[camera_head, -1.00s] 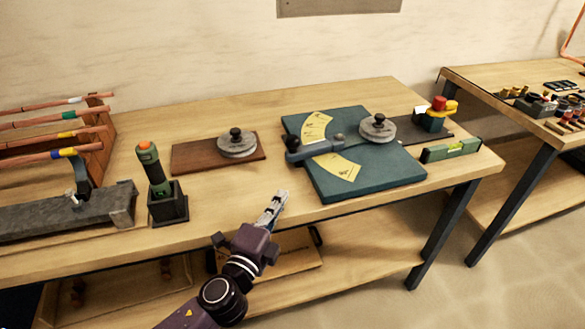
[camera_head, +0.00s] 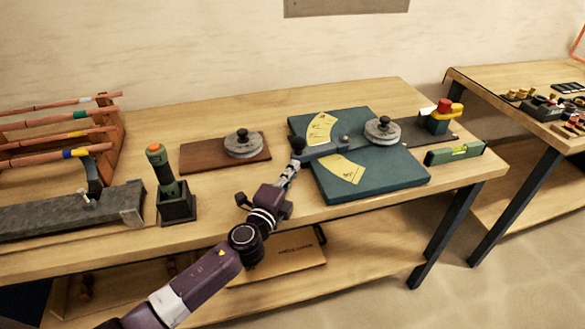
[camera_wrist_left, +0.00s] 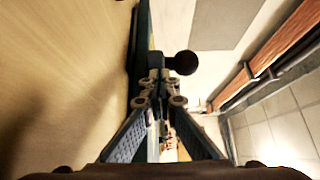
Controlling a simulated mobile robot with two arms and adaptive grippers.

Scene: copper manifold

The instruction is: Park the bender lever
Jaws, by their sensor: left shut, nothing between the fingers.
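The bender has a teal base plate (camera_head: 395,178) with yellow angle cards. Its blue-grey lever (camera_head: 325,149) lies across the plate, pointing left, with a dark ball knob (camera_head: 297,146) at its left end. My left gripper (camera_head: 292,170) is shut and empty at the plate's left front edge, just below the knob in the head view. In the left wrist view the ball knob (camera_wrist_left: 182,63) is just beyond and right of the shut fingertips (camera_wrist_left: 159,82). I cannot tell whether they touch the lever. My right gripper is out of view.
A grey disc (camera_head: 243,144) sits on a brown board left of the bender. An orange-topped green tool (camera_head: 161,168) stands in a black holder. A green level (camera_head: 455,153) lies at the right edge. Copper pipes (camera_head: 60,133) rest on a rack at left.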

